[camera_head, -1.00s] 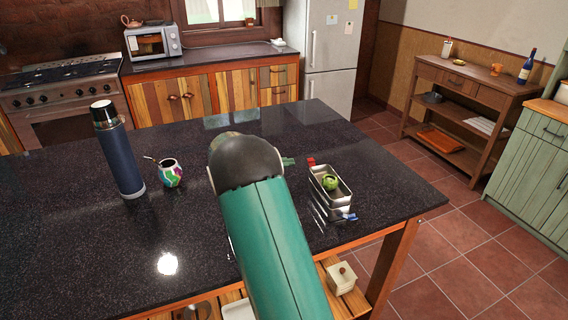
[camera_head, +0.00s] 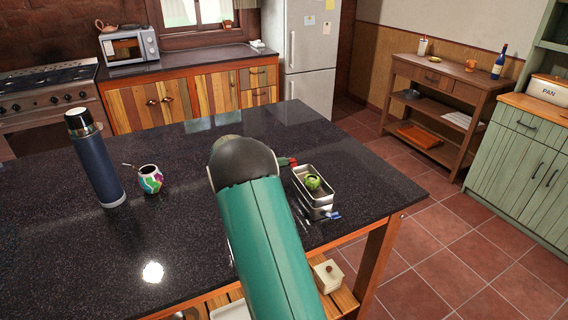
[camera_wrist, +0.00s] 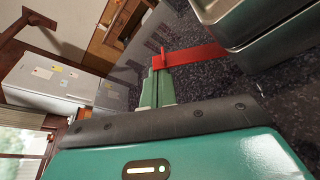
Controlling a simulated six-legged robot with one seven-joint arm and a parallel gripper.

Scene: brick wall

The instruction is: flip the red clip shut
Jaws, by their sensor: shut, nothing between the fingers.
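The red clip (camera_wrist: 196,55) sticks out flat from the side of the metal box (camera_wrist: 228,25) in the wrist view, with a small raised tab at its outer end. In the head view the red clip (camera_head: 293,161) shows as a small red spot at the box's (camera_head: 325,203) far left corner. My gripper (camera_wrist: 158,68) is shut and empty. Its green fingertips are right at the clip's outer end; I cannot tell whether they touch it. In the head view my gripper (camera_head: 283,161) is mostly hidden behind my arm. A blue clip (camera_head: 333,215) is at the box's near end.
A green round item (camera_head: 313,182) lies in the open box. Thin utensils lie beside the box. A dark blue flask (camera_head: 95,165) and a colourful cup (camera_head: 150,179) stand on the left of the dark countertop (camera_head: 200,235). The counter's right edge is close to the box.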

